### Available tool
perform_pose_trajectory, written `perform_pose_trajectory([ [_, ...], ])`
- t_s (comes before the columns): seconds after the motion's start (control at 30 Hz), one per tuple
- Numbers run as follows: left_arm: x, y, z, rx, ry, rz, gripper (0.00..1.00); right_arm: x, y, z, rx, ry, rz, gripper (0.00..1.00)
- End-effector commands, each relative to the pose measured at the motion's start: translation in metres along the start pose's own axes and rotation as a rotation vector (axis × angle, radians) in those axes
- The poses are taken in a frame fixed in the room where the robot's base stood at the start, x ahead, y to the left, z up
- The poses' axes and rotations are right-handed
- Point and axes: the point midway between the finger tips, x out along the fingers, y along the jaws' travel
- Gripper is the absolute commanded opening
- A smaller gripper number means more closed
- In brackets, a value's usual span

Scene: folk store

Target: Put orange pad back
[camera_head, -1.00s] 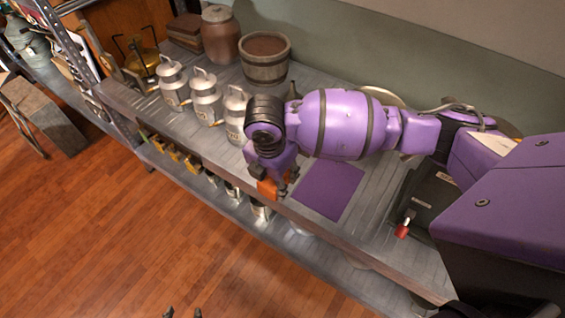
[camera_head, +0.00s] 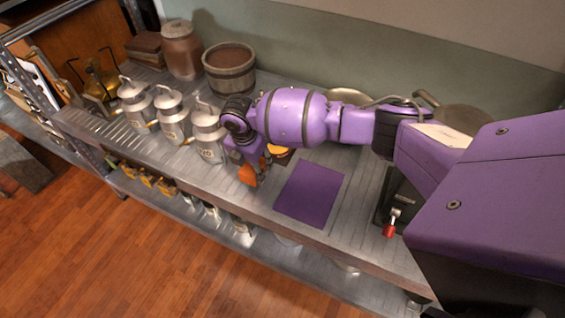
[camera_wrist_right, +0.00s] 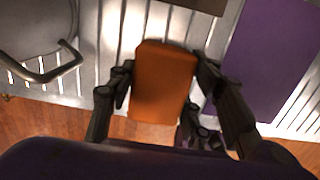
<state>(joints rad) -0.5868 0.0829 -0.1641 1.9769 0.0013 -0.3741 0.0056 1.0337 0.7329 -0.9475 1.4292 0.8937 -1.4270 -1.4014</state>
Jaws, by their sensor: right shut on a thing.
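The orange pad (camera_head: 249,174) is a small flat rectangular block, held between the fingers of my right gripper (camera_head: 256,170). In the right wrist view the orange pad (camera_wrist_right: 164,82) lies between the two dark fingers of the gripper (camera_wrist_right: 165,78). It is over the front part of the metal shelf top (camera_head: 335,222). A flat purple pad (camera_head: 311,193) lies on the shelf just right of it; it also shows in the right wrist view (camera_wrist_right: 272,58). I cannot tell whether the orange pad touches the shelf. My left gripper is not in view.
Several metal milk cans (camera_head: 171,118) stand left of the gripper, the nearest (camera_head: 208,138) close by. A round orange-yellow item (camera_head: 280,152) sits behind the gripper, partly hidden. A wooden bucket (camera_head: 229,72) stands behind. A dark box with a red-tipped lever (camera_head: 390,229) is at the right.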

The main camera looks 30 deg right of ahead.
Motion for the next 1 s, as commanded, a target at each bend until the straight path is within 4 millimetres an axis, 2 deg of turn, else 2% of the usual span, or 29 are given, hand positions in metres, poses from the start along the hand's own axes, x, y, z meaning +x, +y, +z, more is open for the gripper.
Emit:
perform_pose_trajectory([
  [0.2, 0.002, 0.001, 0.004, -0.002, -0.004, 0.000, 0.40, 0.029, 0.002, -0.002, -0.001, -0.002, 0.000, 0.25],
  [0.27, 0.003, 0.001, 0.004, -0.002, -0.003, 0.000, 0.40, 0.032, 0.003, -0.002, -0.001, -0.002, 0.002, 0.22],
  [0.43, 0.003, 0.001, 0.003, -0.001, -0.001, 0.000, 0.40, 0.031, 0.003, -0.002, -0.001, -0.003, 0.003, 0.22],
  [0.47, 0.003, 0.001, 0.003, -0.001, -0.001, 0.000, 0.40, 0.032, 0.003, -0.002, -0.001, -0.003, 0.002, 0.50],
  [0.57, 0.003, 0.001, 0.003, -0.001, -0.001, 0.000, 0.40, 0.031, 0.003, -0.002, -0.001, -0.003, 0.002, 0.63],
  [0.87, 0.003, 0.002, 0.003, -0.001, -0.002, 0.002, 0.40, 0.030, 0.003, -0.001, 0.000, -0.003, 0.003, 0.65],
  [1.0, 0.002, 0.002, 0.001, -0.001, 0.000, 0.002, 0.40, 0.021, 0.004, -0.001, -0.001, -0.005, 0.005, 0.65],
])
